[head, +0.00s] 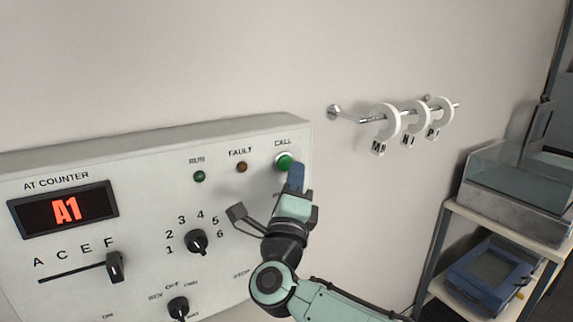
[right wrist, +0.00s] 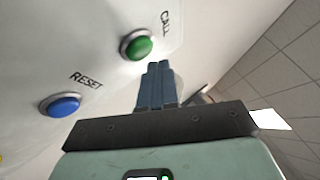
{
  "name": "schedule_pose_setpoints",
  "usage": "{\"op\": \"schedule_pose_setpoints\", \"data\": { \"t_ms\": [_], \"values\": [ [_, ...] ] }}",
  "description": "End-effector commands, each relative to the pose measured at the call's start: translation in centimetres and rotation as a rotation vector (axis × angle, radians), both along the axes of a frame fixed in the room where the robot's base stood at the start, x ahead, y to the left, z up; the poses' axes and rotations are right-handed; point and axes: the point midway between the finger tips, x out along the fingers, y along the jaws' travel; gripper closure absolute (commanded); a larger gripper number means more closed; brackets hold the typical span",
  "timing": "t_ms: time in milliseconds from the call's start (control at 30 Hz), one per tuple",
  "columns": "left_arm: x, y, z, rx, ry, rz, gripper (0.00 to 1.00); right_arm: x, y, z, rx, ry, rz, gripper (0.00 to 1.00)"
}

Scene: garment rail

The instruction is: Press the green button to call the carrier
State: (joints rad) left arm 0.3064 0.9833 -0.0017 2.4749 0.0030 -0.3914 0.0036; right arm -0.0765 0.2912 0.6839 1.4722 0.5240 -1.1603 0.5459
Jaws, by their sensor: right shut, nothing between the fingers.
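The green CALL button (head: 284,161) sits at the upper right of the control panel (head: 140,163). It also shows in the right wrist view (right wrist: 139,46), just beyond my fingertips. My right gripper (head: 297,170) is shut and empty, its blue fingers together. In the head view the fingertips overlap the lower right edge of the button. In the right wrist view the fingertips (right wrist: 158,66) appear just below and right of the button; I cannot tell whether they touch it. My left gripper is not in view.
A blue RESET button (right wrist: 62,105) is near the CALL button. The panel has a counter display (head: 65,209) reading A1, a rotary knob (head: 196,241) and a slider (head: 115,267). Right of it, a wall rail (head: 370,120) holds three tagged rings. A shelf (head: 500,221) stands at far right.

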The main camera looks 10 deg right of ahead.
Motion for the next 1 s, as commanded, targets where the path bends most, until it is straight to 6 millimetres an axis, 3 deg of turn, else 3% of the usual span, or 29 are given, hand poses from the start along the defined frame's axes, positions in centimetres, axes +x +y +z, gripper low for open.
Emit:
{"op": "schedule_pose_setpoints", "data": {
  "t_ms": [1000],
  "values": [
    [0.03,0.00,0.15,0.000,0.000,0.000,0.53,0.83,0.31,-0.01,0.000,0.000,0.000,1.00]
  ]
}}
